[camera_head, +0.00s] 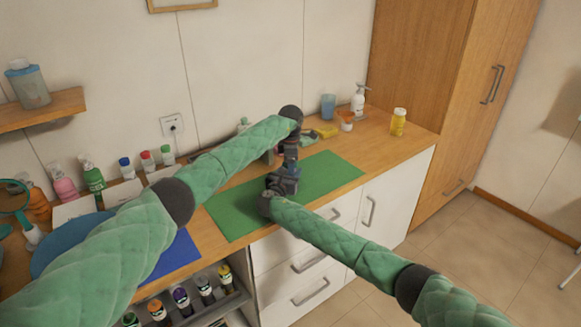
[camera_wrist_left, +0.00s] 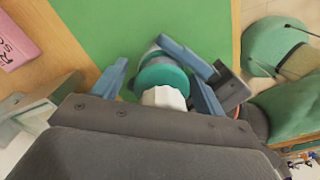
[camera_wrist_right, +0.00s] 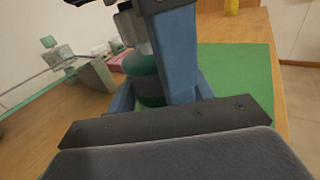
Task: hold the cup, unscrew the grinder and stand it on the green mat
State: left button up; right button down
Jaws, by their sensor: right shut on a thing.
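A teal and white piece stands over the green mat (camera_wrist_left: 100,25). In the left wrist view its white knob, which I take as the grinder's top (camera_wrist_left: 163,97), sits above a teal round part. In the right wrist view a green body, which I take as the cup (camera_wrist_right: 150,90), is between my right gripper's blue fingers. My right gripper (camera_head: 284,182) is shut on it from the near side. My left gripper (camera_head: 290,160) is above, with its fingers apart on both sides of the white knob. In the head view the grippers hide most of the cup and grinder.
The green mat has bare room at left and right (camera_head: 235,208).

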pick_arm(q)
jog(key=shift+r, duration=0.1)
notch_tip(320, 180, up, 4)
jog(key=shift+r, duration=0.2)
jog(key=shift+c, duration=0.5)
jog(key=shift+w+d+r, duration=0.1)
jog(key=shift+w+r, duration=0.15)
jog(key=shift+r, duration=0.65)
jog(key=shift+r+m, duration=0.6)
jog(key=shift+m, duration=0.3)
jog(key=shift+s+r+m, duration=0.15)
jog(key=shift+s+m, duration=0.05)
jog(key=shift+m, duration=2.1)
jog(key=shift+s+f, duration=0.1)
jog(key=shift+f, duration=3.95)
